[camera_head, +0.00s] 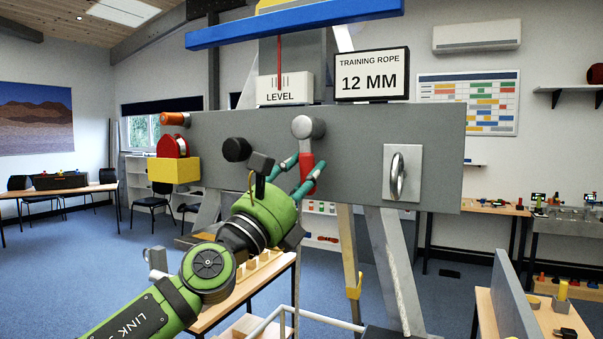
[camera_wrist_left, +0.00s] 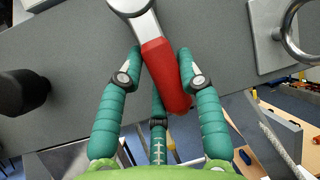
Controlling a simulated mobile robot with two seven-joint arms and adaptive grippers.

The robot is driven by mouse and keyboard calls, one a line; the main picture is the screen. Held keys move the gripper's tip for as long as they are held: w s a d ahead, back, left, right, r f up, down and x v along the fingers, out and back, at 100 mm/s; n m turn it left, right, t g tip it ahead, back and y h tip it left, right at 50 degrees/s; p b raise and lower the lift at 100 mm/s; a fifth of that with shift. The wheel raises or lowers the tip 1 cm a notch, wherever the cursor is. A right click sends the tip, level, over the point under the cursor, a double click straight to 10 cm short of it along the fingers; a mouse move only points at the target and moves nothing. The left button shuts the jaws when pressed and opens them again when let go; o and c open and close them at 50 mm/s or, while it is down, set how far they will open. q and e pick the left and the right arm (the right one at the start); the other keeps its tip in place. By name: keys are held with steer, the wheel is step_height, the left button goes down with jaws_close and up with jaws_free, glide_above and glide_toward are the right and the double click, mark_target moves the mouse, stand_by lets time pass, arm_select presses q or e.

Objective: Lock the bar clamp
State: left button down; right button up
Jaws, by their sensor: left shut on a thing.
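A lever with a round grey pivot (camera_head: 307,127) and a red handle (camera_head: 307,171) is mounted on the front of the grey board (camera_head: 345,140). The handle points downward. In the left wrist view the red handle (camera_wrist_left: 167,77) slants a little to the lower right, between the green fingers. My left gripper (camera_head: 296,170) is shut on the red handle, with fingers on both sides of it and another behind; it also shows in the left wrist view (camera_wrist_left: 163,70). The fingers hide part of the handle in the head view. My right gripper is out of view.
A black knob (camera_head: 236,150) sticks out left of the lever. A metal ring (camera_head: 398,176) on a pale plate stands to its right. A red part (camera_head: 172,145) sits above a yellow block (camera_head: 174,170). A blue bar (camera_head: 290,24) spans above the signs.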

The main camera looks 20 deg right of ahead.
arm_select(q)
steer(key=shift+a+r, duration=0.1)
steer(key=shift+r, duration=0.25)
steer(key=c, duration=1.1)
jaws_free()
steer(key=shift+d+f, duration=0.15)
steer(key=shift+d, duration=0.1)
steer(key=v, duration=1.2)
